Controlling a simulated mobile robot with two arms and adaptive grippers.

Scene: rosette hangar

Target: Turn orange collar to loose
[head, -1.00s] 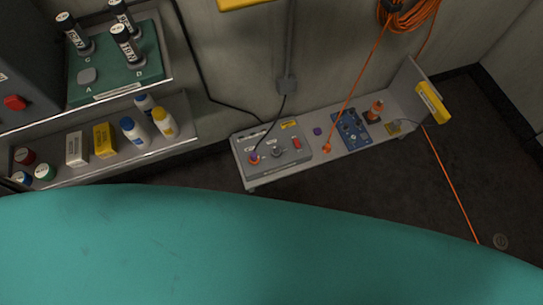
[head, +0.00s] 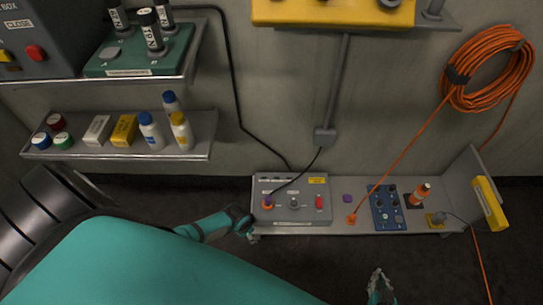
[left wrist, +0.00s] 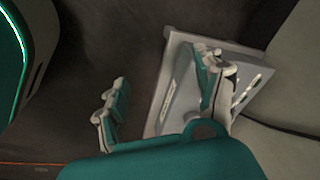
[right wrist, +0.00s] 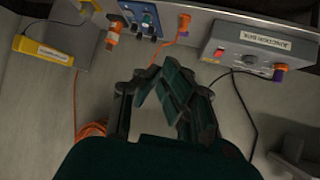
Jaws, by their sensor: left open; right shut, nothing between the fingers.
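The orange collar (head: 267,204) sits around a purple plug at the left of the grey junction box (head: 293,215); a black cable runs to it. It also shows in the right wrist view (right wrist: 281,68). Its turn marking is too small to read. My right gripper (head: 379,279) is shut and empty, low in front of the shelf; its dark fingers (right wrist: 172,75) meet in its wrist view, apart from the collar. My left gripper (left wrist: 162,92) is open and empty, with one finger over the shelf side; only part of it (head: 238,219) seems to show in the head view.
An orange cable (head: 400,155) hangs from a wall coil to the shelf. Another shelf (head: 203,135) with bottles is at the left.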

